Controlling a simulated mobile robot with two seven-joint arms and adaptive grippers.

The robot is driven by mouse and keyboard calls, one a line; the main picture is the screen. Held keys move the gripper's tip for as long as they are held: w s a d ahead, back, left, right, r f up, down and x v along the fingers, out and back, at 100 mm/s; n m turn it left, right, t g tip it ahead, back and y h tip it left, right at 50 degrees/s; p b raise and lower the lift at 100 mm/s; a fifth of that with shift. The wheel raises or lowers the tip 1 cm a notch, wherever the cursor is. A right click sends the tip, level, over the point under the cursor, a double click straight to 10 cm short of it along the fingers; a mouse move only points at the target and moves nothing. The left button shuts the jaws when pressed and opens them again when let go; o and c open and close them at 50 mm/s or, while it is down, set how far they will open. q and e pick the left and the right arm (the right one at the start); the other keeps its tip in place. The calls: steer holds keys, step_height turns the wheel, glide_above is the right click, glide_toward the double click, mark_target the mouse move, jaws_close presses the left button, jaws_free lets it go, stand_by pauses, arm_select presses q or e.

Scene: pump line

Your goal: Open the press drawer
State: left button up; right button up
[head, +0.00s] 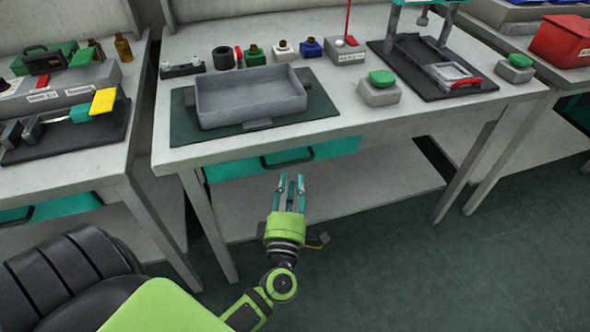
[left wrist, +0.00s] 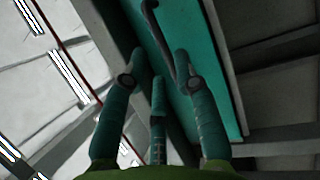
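The teal drawer (head: 232,170) is under the front edge of the middle bench, and its front looks flush there. Its dark bar handle (head: 287,161) runs across the front. My left gripper (head: 291,181) is just in front of and below the handle, fingers pointing at it, spread and empty. In the left wrist view, the drawer front (left wrist: 199,35) fills the upper middle. The handle (left wrist: 153,24) runs from the top edge down to between the fingertips of the gripper (left wrist: 160,60). Whether a finger touches it cannot be told. My right gripper is out of view.
A grey tray (head: 250,92) on a dark mat and a press stand (head: 445,45) occupy the bench top. Bench legs (head: 208,220) stand left of the gripper. A pale lower shelf (head: 370,180) lies below the drawer. The floor (head: 420,270) at right is clear.

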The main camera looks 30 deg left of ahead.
mark_target(294, 163)
arm_select(q)
steer(key=x, duration=0.6)
steer(key=shift+w+a+r, duration=0.15)
steer(key=shift+w+r, duration=0.05)
steer(key=shift+w, duration=0.15)
jaws_close()
